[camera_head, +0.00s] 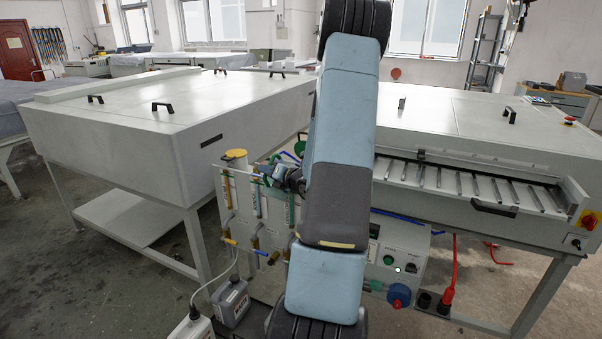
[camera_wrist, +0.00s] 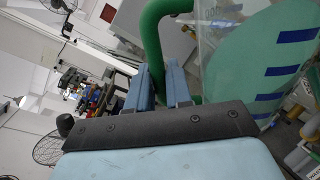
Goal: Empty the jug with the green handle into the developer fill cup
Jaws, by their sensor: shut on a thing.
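My gripper (camera_wrist: 160,80) is shut on the green handle (camera_wrist: 152,35) of a clear jug in the wrist view. The jug (camera_wrist: 208,42) fills the right side there, with green showing through its wall and several blue marks. In the head view my gripper (camera_head: 272,174) shows only in part beside the pipe panel, and the jug cannot be made out clearly. A yellow cup (camera_head: 236,155) stands on top of the panel, left of my gripper. A green round piece (camera_head: 301,146) shows behind, partly hidden by my arm. I cannot tell which is the developer fill cup.
The panel (camera_head: 229,196) carries several pipes and valves. A large pale table (camera_head: 165,120) stands left, and the plate processor (camera_head: 470,140) with a roller bed stands right. A control box (camera_head: 405,258) and grey canisters (camera_head: 232,302) sit low. The floor at left is clear.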

